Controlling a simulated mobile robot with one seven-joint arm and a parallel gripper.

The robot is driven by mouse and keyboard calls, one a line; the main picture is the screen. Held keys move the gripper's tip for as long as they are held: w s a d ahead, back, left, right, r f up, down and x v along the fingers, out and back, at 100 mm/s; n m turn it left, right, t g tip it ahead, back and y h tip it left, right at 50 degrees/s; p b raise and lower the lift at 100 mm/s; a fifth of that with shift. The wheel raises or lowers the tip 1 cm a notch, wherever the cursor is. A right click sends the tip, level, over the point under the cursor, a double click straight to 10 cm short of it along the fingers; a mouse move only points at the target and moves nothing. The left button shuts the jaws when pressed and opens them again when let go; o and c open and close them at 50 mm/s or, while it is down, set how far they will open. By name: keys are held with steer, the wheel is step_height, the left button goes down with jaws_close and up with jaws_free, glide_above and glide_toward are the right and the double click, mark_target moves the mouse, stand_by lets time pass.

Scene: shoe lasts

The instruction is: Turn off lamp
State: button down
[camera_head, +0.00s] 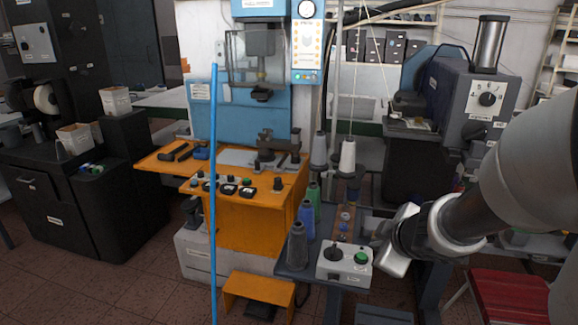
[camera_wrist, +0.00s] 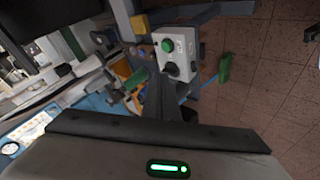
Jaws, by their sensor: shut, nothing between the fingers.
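No lamp can be clearly told apart in these views. A white control box (camera_head: 344,264) with a green button (camera_head: 361,258) and a black knob (camera_head: 333,252) stands on the small grey table. The wrist view shows the same box (camera_wrist: 189,46), with its green button (camera_wrist: 168,46) and dark knob (camera_wrist: 171,69). My gripper (camera_head: 382,238) is just right of and above the box in the head view. Its fingers (camera_wrist: 158,92) are shut and empty, pointing toward the box's knob end; contact cannot be told. The fingertips are hard to make out in the head view.
Thread spools (camera_head: 297,246) stand left of the box, close to it. An orange machine bench (camera_head: 247,222) is further left, with a blue upright pole (camera_head: 213,200) before it. A grey machine (camera_head: 465,95) stands behind my arm. A red stool (camera_head: 508,297) is at lower right.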

steer(key=s+a+f+n+g+y+b, duration=0.1)
steer(key=s+a+f+n+g+y, duration=0.1)
steer(key=f, duration=0.7)
steer(key=s+a+n+y, duration=0.1)
steer(key=s+a, duration=0.1)
steer(key=shift+s+a+n+g, duration=0.2)
steer(key=shift+a+n+g, duration=0.1)
steer(key=shift+a, duration=0.05)
steer(key=b, duration=0.6)
glide_toward(336, 280)
steer(key=w+a+f, duration=0.1)
steer(key=a+f, duration=0.1)
steer(key=f, duration=0.1)
steer(key=w+a+f, duration=0.1)
steer(key=f, duration=0.1)
steer(key=shift+w+a+f, duration=0.15)
steer(key=shift+w+a, duration=0.05)
steer(key=shift+w, duration=0.1)
steer(key=shift+a, duration=0.1)
